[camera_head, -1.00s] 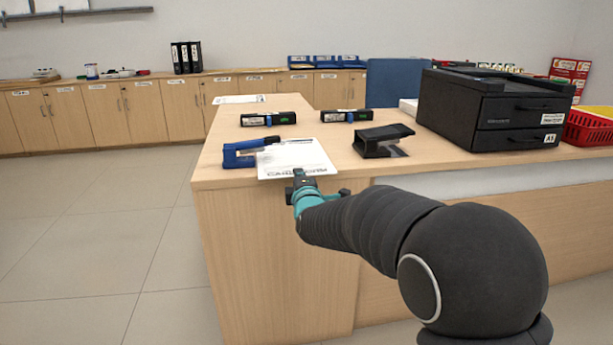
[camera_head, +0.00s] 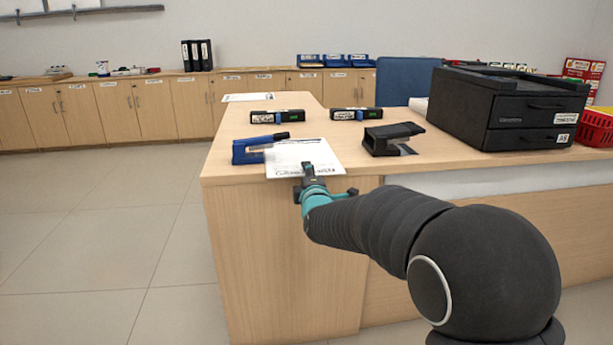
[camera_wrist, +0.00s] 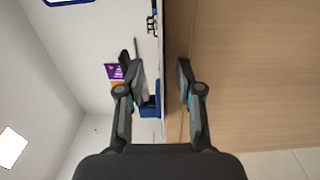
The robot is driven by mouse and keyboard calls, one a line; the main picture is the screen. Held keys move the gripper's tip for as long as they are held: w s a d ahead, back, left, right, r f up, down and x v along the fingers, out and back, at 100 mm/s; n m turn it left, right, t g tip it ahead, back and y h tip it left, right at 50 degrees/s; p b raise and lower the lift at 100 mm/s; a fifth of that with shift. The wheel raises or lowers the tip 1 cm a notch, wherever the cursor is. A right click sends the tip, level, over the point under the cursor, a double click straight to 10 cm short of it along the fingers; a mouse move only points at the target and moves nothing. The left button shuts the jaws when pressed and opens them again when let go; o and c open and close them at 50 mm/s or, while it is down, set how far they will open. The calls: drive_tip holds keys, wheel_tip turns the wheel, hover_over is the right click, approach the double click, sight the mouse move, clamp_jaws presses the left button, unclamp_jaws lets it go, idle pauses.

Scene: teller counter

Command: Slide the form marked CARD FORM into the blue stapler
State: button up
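The white form (camera_head: 292,156) lies flat near the counter's front edge, its near edge at or slightly past that edge. A line of print runs along its near edge, too small to read surely. The blue stapler (camera_head: 252,148) stands at its left; I cannot tell whether the form's far left corner is in its jaw. My gripper (camera_head: 304,180) is at the form's near edge, one finger above the paper and the other lower. In the wrist view, the fingers (camera_wrist: 162,82) are apart on either side of the counter edge, and the blue stapler (camera_wrist: 150,106) shows beyond.
A black stapler-like device (camera_head: 392,137) stands right of the form. Two black labelled boxes (camera_head: 278,116) (camera_head: 356,113) lie behind. A black drawer unit (camera_head: 515,110) and red basket (camera_head: 597,128) are at the right. The counter's left front corner (camera_head: 222,172) is bare.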

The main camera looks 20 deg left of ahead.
drive_tip(key=v, duration=1.2)
